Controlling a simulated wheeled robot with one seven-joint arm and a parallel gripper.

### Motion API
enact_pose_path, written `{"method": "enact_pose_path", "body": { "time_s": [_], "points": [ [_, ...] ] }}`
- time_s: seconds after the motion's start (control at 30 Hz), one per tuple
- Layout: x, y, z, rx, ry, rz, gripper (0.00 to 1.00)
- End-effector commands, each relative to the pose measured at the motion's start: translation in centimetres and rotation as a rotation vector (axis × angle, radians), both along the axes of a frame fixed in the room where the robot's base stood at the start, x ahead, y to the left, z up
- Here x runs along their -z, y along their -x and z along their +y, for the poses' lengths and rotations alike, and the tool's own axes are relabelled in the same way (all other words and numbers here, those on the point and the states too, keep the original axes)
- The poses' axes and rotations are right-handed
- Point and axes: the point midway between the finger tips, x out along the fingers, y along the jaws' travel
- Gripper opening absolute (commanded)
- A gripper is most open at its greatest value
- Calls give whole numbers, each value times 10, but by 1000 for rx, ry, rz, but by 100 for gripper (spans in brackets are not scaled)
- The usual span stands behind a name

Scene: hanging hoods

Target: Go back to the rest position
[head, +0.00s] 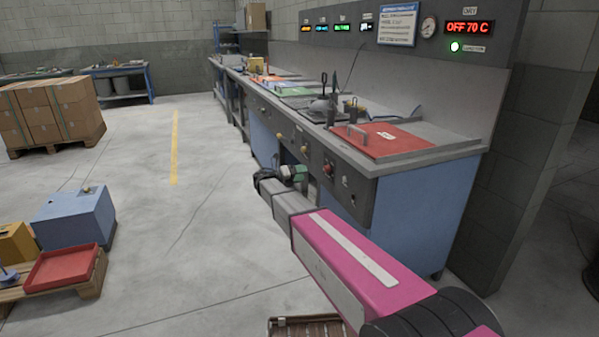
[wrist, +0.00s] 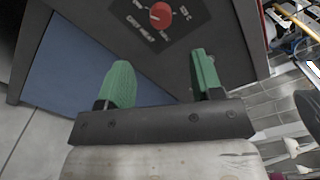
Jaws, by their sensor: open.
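My gripper (wrist: 161,82) shows in the wrist view with its two green fingers spread apart and nothing between them. Beyond the fingers is the dark front panel of the workbench (wrist: 130,30) with a red knob (wrist: 160,15). In the head view my pink and grey arm reaches forward, and the gripper end (head: 292,174) is small beside the front of the workbench (head: 265,145). I cannot tell from the head view how far it is from the panel.
A red lid with a handle (head: 385,140) covers the bench's near end. Several pots and tools stand farther along it. The floor between (head: 150,200) is clear.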

Motion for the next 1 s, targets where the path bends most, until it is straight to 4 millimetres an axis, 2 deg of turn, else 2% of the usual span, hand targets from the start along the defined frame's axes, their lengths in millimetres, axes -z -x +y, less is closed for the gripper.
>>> {"method": "enact_pose_path", "body": {
  "time_s": [0.17, 0.47, 0.6, 0.73, 1.0],
  "points": [
    [14, 20, -21, 24, -112, -86, 60],
    [74, 103, -87, 260, -590, -520, 60],
    [101, 147, -108, 460, -797, -769, 60],
    [121, 189, -119, 692, -948, -1005, 60],
    [148, 272, -122, 1308, -1090, -1496, 60]
  ]
}}
